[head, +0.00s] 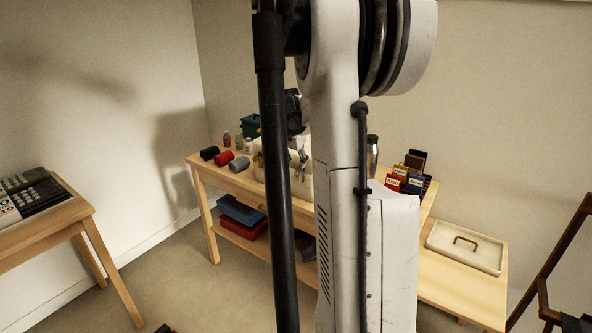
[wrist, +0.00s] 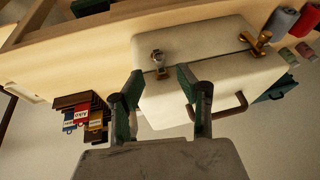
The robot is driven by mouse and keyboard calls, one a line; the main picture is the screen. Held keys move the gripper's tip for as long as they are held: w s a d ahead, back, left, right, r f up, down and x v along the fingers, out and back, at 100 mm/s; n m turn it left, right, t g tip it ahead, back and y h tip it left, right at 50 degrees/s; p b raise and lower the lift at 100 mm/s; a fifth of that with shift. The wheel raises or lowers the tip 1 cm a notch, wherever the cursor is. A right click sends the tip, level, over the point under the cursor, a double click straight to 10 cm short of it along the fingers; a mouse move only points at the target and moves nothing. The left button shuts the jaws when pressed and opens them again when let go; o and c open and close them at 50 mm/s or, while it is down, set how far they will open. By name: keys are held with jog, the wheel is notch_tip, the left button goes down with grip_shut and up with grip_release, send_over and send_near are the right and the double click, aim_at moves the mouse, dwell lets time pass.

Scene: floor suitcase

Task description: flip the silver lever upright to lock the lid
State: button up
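In the wrist view a cream case (wrist: 205,55) with a brown handle (wrist: 232,104) lies beyond my gripper (wrist: 160,76). The silver lever (wrist: 157,55) is at the lid's edge, just past and between my fingertips. Its exact tilt is hard to tell. A brass latch (wrist: 257,42) sits at the other end of the same edge. My gripper is open, its two green-padded fingers spread with nothing held between them. In the head view the case (head: 258,168) stands on the table, mostly hidden behind my arm.
The wooden table (head: 232,180) also bears dark, red and grey rolls (head: 224,158), bottles and a card rack (head: 412,178). A side table (head: 60,222) stands at left. Open floor lies between.

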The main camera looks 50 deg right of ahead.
jog(key=shift+v, duration=2.25)
jog(key=a+r+n+t+y, duration=0.1)
jog(key=a+r+n+t, duration=0.2)
jog(key=a, duration=1.1)
jog(key=a+r+n, duration=0.3)
jog(key=a+n, duration=0.2)
jog(key=a, duration=0.9)
jog(key=s+a+f+n+t+y+p, duration=0.1)
jog(key=s+a+f+n, duration=0.1)
jog(key=s+a+n, duration=0.2)
jog(key=s+a+f+n+t+y+p, duration=0.1)
jog(key=s+a+n, duration=0.4)
jog(key=s+a, duration=0.5)
jog(key=a+f+y, duration=0.1)
jog(key=a+f, duration=0.1)
jog(key=a, duration=0.7)
jog(key=shift+f, duration=0.15)
